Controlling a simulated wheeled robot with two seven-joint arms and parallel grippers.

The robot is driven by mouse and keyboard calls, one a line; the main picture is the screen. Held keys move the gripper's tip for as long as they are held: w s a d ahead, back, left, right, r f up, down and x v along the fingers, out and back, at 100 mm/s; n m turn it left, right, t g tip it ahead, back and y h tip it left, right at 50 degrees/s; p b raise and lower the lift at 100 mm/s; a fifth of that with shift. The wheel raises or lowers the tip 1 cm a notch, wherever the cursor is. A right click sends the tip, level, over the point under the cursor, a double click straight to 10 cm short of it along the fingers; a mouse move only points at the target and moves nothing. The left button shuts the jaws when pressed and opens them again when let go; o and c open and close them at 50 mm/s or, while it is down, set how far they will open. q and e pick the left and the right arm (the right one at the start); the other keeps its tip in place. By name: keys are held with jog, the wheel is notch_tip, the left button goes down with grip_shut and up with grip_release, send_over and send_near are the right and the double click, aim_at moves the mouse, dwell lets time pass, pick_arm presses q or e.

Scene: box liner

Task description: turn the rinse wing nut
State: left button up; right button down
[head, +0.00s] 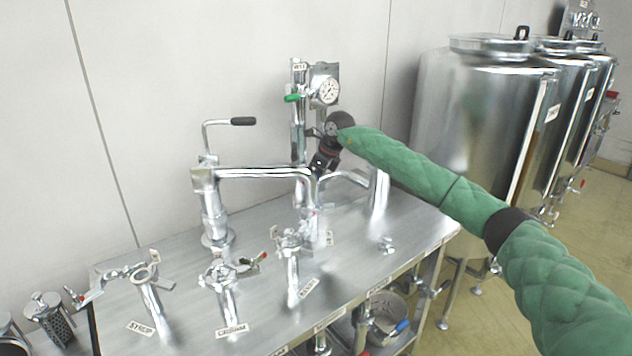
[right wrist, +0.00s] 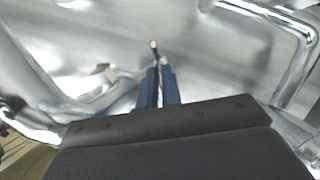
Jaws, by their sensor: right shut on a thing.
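That fitting stands on a short pipe behind a small tag (head: 306,288), whose lettering is hard to read. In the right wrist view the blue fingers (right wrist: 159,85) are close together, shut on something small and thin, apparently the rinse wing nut. The nut itself is mostly hidden between them. A red-tipped lever (right wrist: 154,44) shows just beyond the fingertips. My left gripper is not in view.
Two more clamp fittings, tagged syrup (head: 143,287) and another (head: 222,290), stand left on the steel table (head: 365,290). A bent pipe (head: 255,173) and a gauge (head: 328,91) rise behind. Large steel tanks (head: 470,120) stand right. The table's right end is mostly clear.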

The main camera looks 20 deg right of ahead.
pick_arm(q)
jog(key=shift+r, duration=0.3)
pick_arm(e)
jog(key=c, duration=1.6)
grip_release()
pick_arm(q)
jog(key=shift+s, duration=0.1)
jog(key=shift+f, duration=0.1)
pick_arm(e)
jog(key=shift+r, duration=0.15)
jog(key=shift+s+d+r, duration=0.1)
jog(key=shift+d+r, duration=0.05)
jog(key=shift+r, duration=0.15)
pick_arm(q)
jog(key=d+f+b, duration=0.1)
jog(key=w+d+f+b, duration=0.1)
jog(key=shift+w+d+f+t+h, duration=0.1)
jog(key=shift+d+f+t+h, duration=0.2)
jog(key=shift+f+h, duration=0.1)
pick_arm(e)
jog(key=v, duration=0.6)
jog(key=shift+s+d+r, duration=0.1)
jog(key=shift+d+r, duration=0.05)
jog(key=shift+r, duration=0.2)
